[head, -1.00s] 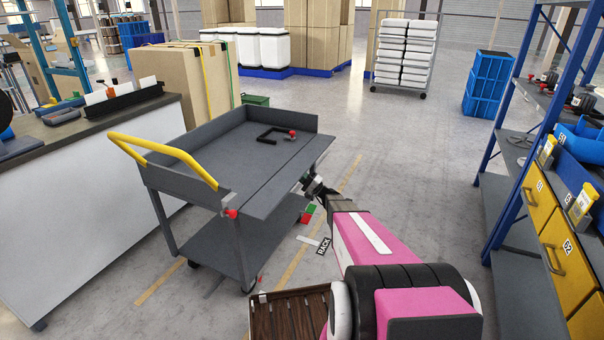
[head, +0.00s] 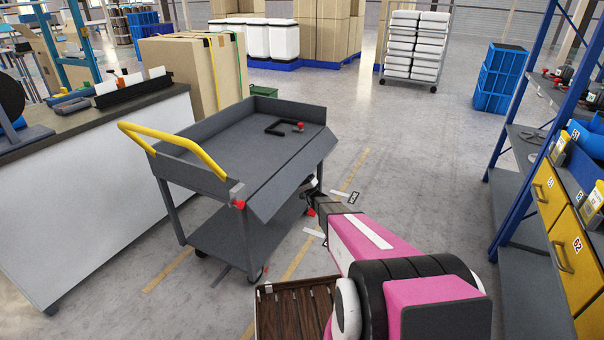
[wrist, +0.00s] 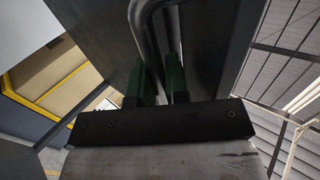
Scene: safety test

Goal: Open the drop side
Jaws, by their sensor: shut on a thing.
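The grey cart (head: 225,150) has a yellow push handle (head: 175,140). Its drop side (head: 292,173) faces my arm and slopes outward and down from the deck's edge. My gripper (head: 312,187) is at the drop side's outer face, towards its far end. In the wrist view my gripper (wrist: 157,85) has its green fingers on either side of a bent dark handle (wrist: 146,14) and is shut on it. A red-tipped latch (head: 238,203) sits at the near corner of the deck. The exact finger contact is hidden in the head view.
A white workbench (head: 100,190) stands left of the cart. A blue rack with yellow drawers (head: 565,245) stands at right. Open floor (head: 420,160) lies between cart and rack.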

